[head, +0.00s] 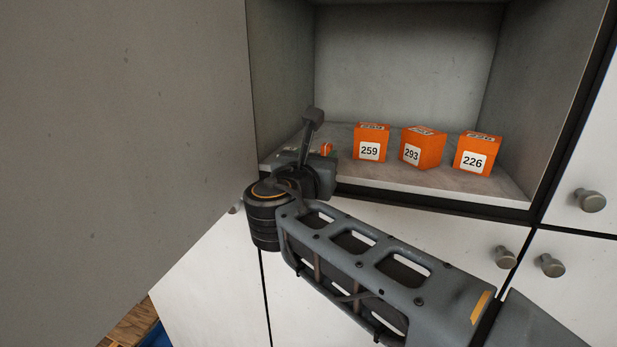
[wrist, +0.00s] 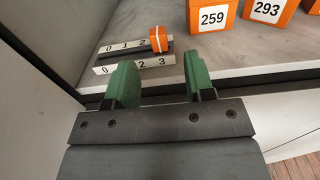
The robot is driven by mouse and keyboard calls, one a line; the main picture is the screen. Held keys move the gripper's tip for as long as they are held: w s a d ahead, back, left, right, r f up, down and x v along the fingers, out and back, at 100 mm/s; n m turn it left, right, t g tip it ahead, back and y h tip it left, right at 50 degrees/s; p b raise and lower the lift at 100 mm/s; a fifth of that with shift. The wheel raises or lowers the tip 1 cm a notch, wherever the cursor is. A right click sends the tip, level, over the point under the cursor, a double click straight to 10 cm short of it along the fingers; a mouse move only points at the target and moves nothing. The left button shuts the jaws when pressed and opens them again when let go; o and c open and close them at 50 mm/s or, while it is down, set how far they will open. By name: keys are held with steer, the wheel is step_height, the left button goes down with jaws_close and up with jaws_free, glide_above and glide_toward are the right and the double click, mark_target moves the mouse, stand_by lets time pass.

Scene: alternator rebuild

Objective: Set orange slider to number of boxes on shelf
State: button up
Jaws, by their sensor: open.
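The orange slider (wrist: 158,38) stands on a dark rail with white number strips (wrist: 107,70) on the shelf. It is at the right end, in line with the 3 on the front strip; one front number is hidden by a finger. In the head view the slider (head: 326,148) shows small beside my arm. Three orange boxes sit in a row on the shelf: 259 (head: 370,142), 293 (head: 424,147) and 226 (head: 477,154). My gripper (wrist: 158,58) is open and empty, its green fingers in front of the slider, one to each side. The head view hides the fingertips.
The shelf (head: 420,190) is the floor of an open cabinet with side walls and a dark front edge. A large grey panel (head: 120,120) stands at the left. White doors with round knobs (head: 590,200) are below and at the right.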

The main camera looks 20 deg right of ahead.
steer(key=shift+b+v, duration=0.5)
steer(key=shift+v, duration=2.1)
step_height(320, 180, down, 15)
steer(key=s+a+m+g+y, duration=0.15)
steer(key=m+g+y, duration=0.35)
steer(key=m, duration=0.7)
steer(key=s+d+f+m+g+y, duration=0.2)
steer(key=s+f+m, duration=0.1)
steer(key=f+m, duration=0.3)
steer(key=s+d+f+m+g+y, duration=0.2)
steer(key=f+m, duration=0.4)
steer(key=m, duration=0.5)
steer(key=shift+s+g+y, duration=0.4)
steer(key=shift+s+y, duration=0.4)
steer(key=shift+s, duration=0.3)
